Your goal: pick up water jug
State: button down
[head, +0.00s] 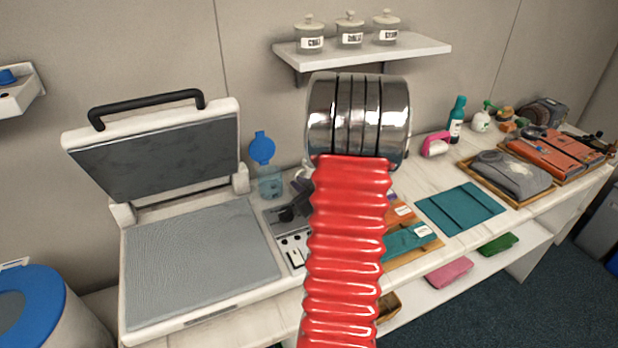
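A small clear, bluish container with a round blue lid raised above it, which looks like the water jug (269,182), stands upright on the counter. It is just right of the open press and against the back wall. My red ribbed arm with its chrome section rises in the middle of the head view, to the right of the jug and apart from it in the picture. The fingers of my gripper do not show. I cannot tell how far my gripper is from the jug.
An open press (200,260) fills the counter's left side. A control panel (292,235) lies in front of the jug. A wall shelf (362,50) holds three jars. A teal mat (461,209), grey iron-like item (512,172) and bottles (457,120) are at right.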

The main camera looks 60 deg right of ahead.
jog(key=shift+r, duration=0.35)
dwell(0.7)
notch_tip(320, 180, up, 9)
jog(key=shift+r, duration=0.15)
dwell(0.9)
dwell(0.7)
jog(key=shift+s, duration=0.15)
